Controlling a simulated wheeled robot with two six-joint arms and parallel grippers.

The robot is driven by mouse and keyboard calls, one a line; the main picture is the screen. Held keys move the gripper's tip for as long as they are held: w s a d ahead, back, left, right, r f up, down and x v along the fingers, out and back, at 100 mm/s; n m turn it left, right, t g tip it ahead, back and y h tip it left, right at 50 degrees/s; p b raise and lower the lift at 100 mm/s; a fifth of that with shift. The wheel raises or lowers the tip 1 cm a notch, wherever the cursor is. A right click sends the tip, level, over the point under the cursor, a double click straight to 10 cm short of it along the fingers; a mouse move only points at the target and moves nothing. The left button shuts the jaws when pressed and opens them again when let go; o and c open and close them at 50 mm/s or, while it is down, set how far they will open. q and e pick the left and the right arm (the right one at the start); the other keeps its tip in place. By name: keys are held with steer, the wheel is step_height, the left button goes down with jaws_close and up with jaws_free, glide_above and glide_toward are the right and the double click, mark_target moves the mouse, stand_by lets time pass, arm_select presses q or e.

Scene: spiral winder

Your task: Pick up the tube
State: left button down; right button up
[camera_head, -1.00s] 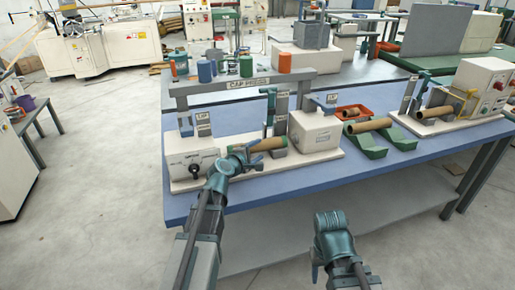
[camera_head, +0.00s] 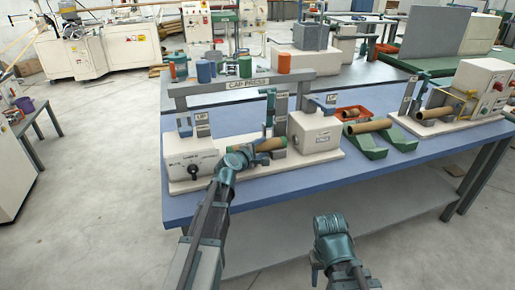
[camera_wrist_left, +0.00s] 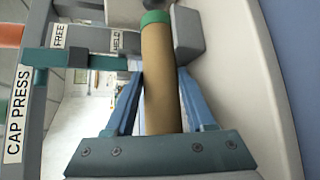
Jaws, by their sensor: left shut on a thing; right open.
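A brown cardboard tube (camera_head: 270,144) with a green end lies in the cap press (camera_head: 183,158) on the blue table. In the left wrist view the tube (camera_wrist_left: 162,85) runs between the two blue fingers of my left gripper (camera_wrist_left: 160,100), its green end pointing away from the gripper. My left gripper (camera_head: 248,150) is shut on the tube, which is still at the press between its blocks. My right gripper (camera_head: 328,222) is open and empty, low in front of the table; its fingertips are hard to make out.
Another tube (camera_head: 434,113) sits at the machine at the far right (camera_head: 480,90). The press frame (camera_head: 205,89) spans above the press. The front strip of the blue table is clear.

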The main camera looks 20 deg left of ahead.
mark_target(262, 146)
arm_select(q)
step_height(262, 146, up, 10)
steer(key=p, duration=1)
